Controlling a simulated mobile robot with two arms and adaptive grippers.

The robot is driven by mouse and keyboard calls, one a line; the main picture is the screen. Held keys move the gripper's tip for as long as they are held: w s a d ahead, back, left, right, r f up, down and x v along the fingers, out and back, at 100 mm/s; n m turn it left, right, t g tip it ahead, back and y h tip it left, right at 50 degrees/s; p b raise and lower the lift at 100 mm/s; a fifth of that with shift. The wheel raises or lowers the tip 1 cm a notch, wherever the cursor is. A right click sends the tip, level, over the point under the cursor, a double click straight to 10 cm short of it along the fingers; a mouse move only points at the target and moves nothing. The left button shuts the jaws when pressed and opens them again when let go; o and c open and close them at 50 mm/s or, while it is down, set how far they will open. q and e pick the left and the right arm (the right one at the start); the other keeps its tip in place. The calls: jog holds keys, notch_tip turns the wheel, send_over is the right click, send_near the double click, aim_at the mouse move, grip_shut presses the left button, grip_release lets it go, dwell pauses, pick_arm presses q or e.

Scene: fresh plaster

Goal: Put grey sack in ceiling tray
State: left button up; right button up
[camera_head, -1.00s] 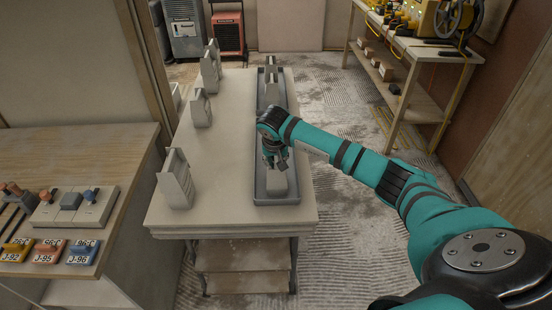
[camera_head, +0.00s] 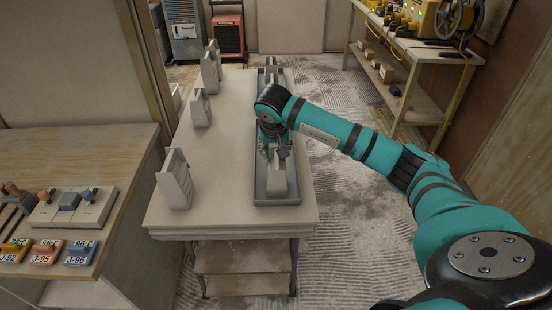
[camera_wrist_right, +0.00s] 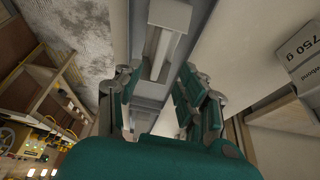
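A long grey tray (camera_head: 298,197) lies along the right side of the pale table. My right gripper (camera_head: 274,150) is over the tray, just above and behind the near sack, pointing down. In the right wrist view its fingers (camera_wrist_right: 160,100) are spread apart, with the tray and grey pieces below them, and nothing is gripped. My arm hides the middle of the tray. My left gripper is out of view.
More grey sacks stand along the table's left side, one near (camera_head: 175,180), one further back (camera_head: 200,108) and others at the far end (camera_head: 210,68). A wooden bench (camera_head: 110,145) with labelled blocks is at left. A workbench (camera_head: 425,50) with tools stands at back right.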

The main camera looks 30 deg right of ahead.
jog(key=v, duration=0.5)
